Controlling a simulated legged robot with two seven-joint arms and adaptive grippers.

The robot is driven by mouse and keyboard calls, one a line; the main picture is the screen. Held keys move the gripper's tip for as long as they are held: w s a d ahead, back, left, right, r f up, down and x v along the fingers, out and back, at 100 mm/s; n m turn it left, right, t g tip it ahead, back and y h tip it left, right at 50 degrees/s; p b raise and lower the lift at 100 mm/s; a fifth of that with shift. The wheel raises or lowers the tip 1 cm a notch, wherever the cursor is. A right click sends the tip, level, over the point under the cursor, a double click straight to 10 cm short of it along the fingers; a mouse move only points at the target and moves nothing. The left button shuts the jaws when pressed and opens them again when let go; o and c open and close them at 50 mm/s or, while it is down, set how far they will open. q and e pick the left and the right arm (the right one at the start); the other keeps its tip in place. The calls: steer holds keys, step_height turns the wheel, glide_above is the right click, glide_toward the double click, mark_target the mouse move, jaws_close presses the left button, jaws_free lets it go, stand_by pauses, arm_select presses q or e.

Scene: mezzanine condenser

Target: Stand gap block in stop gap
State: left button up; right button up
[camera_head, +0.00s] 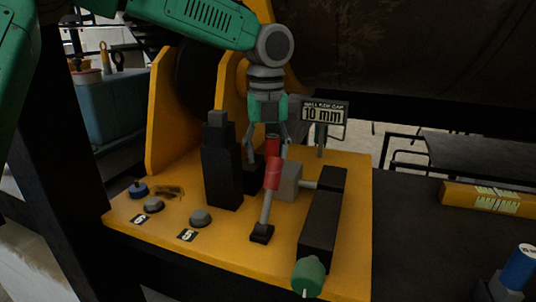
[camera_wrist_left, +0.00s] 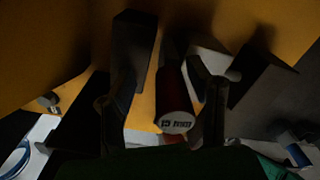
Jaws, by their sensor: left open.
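My left gripper (camera_head: 269,147) is open above the orange plate, with its fingers on either side of a red cylinder (camera_head: 273,146). In the left wrist view a red cylinder (camera_wrist_left: 173,92) with a white end marked "15 mm" lies between the open fingers; I cannot tell whether they touch it. Below it in the head view is a red grip (camera_head: 273,173) on a grey rod with a black foot. A grey block (camera_head: 289,181) stands just behind. I cannot tell for certain which piece is the gap block or where the stop gap lies. My right gripper is out of view.
A sign reading "10 mm" (camera_head: 323,114) stands behind. A tall black block (camera_head: 221,170) is left of the gripper, and a black bar (camera_head: 321,220) with a green cylinder (camera_head: 309,274) is right. A blue cylinder (camera_head: 520,265) stands at far right. Grey bolts line the plate's left front.

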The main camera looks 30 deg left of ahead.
arm_select(q)
step_height(320, 180, up, 12)
steer(key=shift+f, duration=0.2)
steer(key=shift+f, duration=0.1)
